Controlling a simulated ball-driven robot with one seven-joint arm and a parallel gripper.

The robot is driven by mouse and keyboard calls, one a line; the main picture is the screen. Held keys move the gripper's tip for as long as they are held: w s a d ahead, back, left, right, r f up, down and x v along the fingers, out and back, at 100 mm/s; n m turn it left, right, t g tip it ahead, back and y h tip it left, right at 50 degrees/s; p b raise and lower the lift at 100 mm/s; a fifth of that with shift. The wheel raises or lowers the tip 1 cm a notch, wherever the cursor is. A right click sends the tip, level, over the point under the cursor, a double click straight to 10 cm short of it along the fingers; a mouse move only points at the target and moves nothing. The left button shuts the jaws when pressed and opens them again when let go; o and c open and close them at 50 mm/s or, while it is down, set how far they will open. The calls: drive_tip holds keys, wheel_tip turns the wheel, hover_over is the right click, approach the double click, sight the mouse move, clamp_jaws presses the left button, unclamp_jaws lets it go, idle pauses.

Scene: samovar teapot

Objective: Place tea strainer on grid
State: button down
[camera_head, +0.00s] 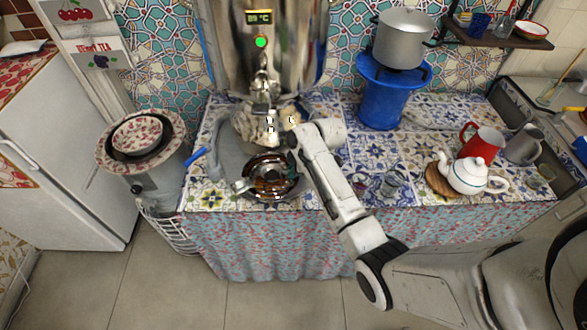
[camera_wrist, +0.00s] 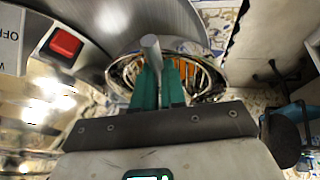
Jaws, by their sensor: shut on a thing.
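My gripper (camera_wrist: 158,88) shows in the wrist view with its teal fingers shut on a grey handle (camera_wrist: 151,48), which looks like that of the tea strainer. The fingers hide part of the strainer. Behind them is a round, shiny metal rim (camera_wrist: 122,72) with orange and pale stripes inside; I cannot tell whether this is the strainer or a vessel with the grid. In the head view, a round dark-brown and metal vessel (camera_head: 268,182) stands on the tiled counter below the samovar (camera_head: 235,50). My arm's end is beside it, and the strainer is not clear there.
A blue stand (camera_head: 385,100) carries a steel pot (camera_head: 400,40) at the right rear. A white teapot (camera_head: 467,176), a red mug (camera_head: 482,143) and small glasses (camera_head: 393,182) stand on the right of the counter. The samovar's red switch (camera_wrist: 66,43) is close in the wrist view.

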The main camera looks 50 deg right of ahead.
drive_tip(key=shift+f, duration=0.15)
drive_tip(key=c, duration=1.2)
unclamp_jaws()
drive_tip(key=v, duration=1.2)
drive_tip(key=s+a+f+m+g, duration=0.1)
drive_tip(key=s+a+f+m, duration=0.2)
drive_tip(key=a, duration=0.4)
drive_tip(key=s+a+f+m+g, duration=0.1)
drive_tip(key=s+a+f, duration=0.2)
drive_tip(key=s+a, duration=0.4)
drive_tip(key=s+a+m+g, duration=0.1)
drive_tip(key=s+a+m, duration=0.1)
drive_tip(key=s, duration=0.3)
drive_tip(key=s+a+m+h, duration=0.1)
drive_tip(key=s+a+m, duration=0.2)
drive_tip(key=s+a, duration=0.1)
drive_tip(key=shift+s+f+g, duration=0.4)
drive_tip(key=shift+s+f, duration=0.1)
drive_tip(key=shift+s, duration=0.15)
